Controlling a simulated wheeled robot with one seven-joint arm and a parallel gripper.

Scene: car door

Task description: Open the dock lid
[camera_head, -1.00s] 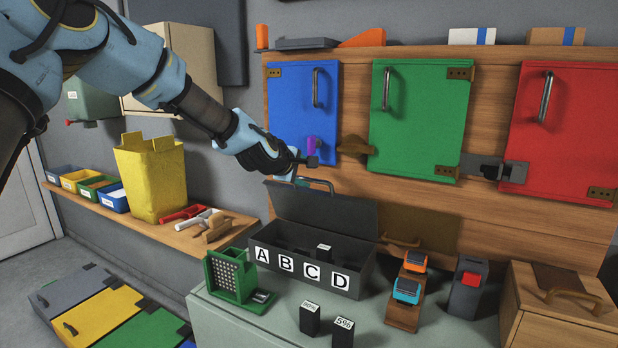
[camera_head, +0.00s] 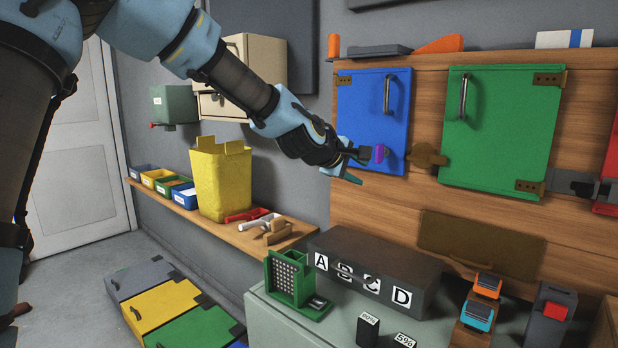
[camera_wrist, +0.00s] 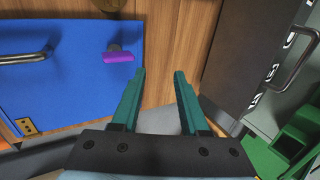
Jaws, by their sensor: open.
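The dock (camera_head: 420,299) is a dark grey box on the bench, with the letters A, B, C and D along its front. Its dark lid (camera_head: 375,258) lies down over the top, and the bar handle (camera_head: 345,270) hangs in front of the letters. In the wrist view the lid (camera_wrist: 245,50) is at the upper right, with its handle (camera_wrist: 292,62) beyond the fingers. My gripper (camera_head: 350,174) is above and behind the dock, in front of the wooden panel, apart from the lid. In the wrist view its teal fingers (camera_wrist: 155,85) are open with nothing between them. The dock's inside is hidden.
A blue door (camera_head: 365,115) with a purple latch piece (camera_head: 378,152) is close behind my gripper. A green door (camera_head: 500,125) is to the right. A green perforated holder (camera_head: 290,280) stands left of the dock, and small black blocks (camera_head: 368,330) stand before it.

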